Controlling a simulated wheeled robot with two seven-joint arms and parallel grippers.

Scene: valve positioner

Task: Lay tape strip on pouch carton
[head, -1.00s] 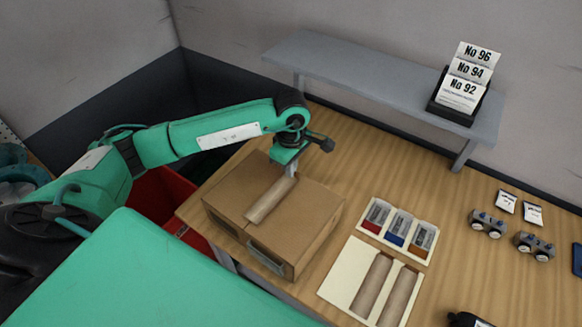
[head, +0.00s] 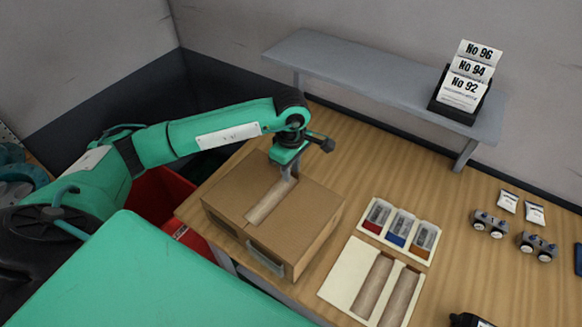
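The pouch carton (head: 313,222) is a closed brown box near the left end of the wooden table. A brown tape strip (head: 268,204) lies along its top, apparently flat on the surface, running toward the near edge. My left gripper (head: 288,177) points down at the strip's far end, close to the carton top. Its fingers are small and partly hidden, so I cannot tell if they grip the strip. More brown strips (head: 372,285) lie on a cream backing sheet (head: 343,275) right of the carton. My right gripper is out of view.
A cream tray (head: 375,209) with three small compartments stands right of the carton. Small grey wheeled parts (head: 489,224) and white packets (head: 508,201) lie farther right. A grey shelf (head: 370,75) carries a numbered card holder (head: 459,95). A red bin (head: 160,200) is left of the table.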

